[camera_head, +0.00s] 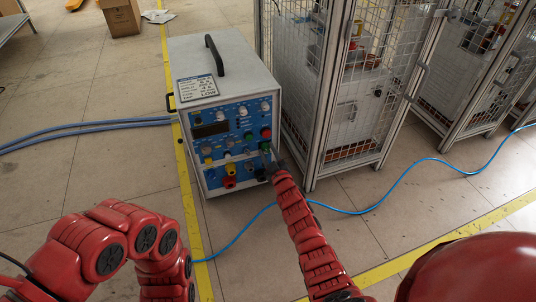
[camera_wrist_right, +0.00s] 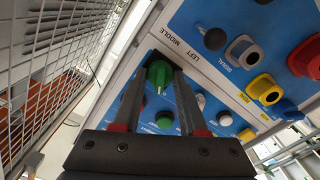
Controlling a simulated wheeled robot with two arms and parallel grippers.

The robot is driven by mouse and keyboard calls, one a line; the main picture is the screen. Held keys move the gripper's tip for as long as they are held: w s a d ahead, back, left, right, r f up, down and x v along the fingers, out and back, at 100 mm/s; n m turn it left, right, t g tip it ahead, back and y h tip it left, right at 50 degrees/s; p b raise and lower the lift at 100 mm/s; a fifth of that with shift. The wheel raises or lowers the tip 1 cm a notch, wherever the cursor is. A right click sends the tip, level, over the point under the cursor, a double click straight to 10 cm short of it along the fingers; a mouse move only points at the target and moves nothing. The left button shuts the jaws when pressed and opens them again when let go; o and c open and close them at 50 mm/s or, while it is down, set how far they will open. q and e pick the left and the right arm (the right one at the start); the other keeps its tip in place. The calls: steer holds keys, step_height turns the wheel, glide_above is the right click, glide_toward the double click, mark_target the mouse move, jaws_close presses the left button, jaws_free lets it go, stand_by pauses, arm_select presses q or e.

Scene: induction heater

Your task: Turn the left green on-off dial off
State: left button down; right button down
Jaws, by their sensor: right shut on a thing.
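The induction heater (camera_head: 222,110) is a grey box with a blue front panel. The green dial (camera_wrist_right: 159,76) with a raised ridge is between the fingertips of my right gripper (camera_wrist_right: 158,84) in the wrist view, near printed LEFT and MIDDLE labels. The fingers are shut on it. In the head view my right gripper (camera_head: 270,160) is at the panel's right side, and the dial (camera_head: 265,146) shows just above it. A second green knob (camera_wrist_right: 164,119) shows between the fingers, closer to the palm. My left arm is at the lower left; its gripper is out of view.
A wire-mesh cage (camera_head: 355,100) stands close to the heater's right side. Yellow (camera_wrist_right: 264,90), red (camera_wrist_right: 308,58) and dark sockets or knobs sit beside the gripped dial. A blue cable (camera_head: 400,198) crosses the floor at right. Floor in front is mostly open.

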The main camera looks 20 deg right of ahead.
steer(key=shift+n, duration=0.4)
steer(key=shift+n+b, duration=0.3)
arm_select(q)
steer(key=shift+s+a+f+t, duration=0.2)
steer(key=shift+a+f, duration=0.1)
steer(key=shift+f, duration=0.25)
steer(key=shift+s+a+f+t, duration=0.1)
steer(key=shift+s+a+f, duration=0.15)
steer(key=shift+f, duration=0.3)
arm_select(e)
steer(key=shift+n, duration=0.6)
arm_select(q)
steer(key=shift+b, duration=0.3)
arm_select(e)
steer(key=shift+c, duration=2.3)
jaws_free()
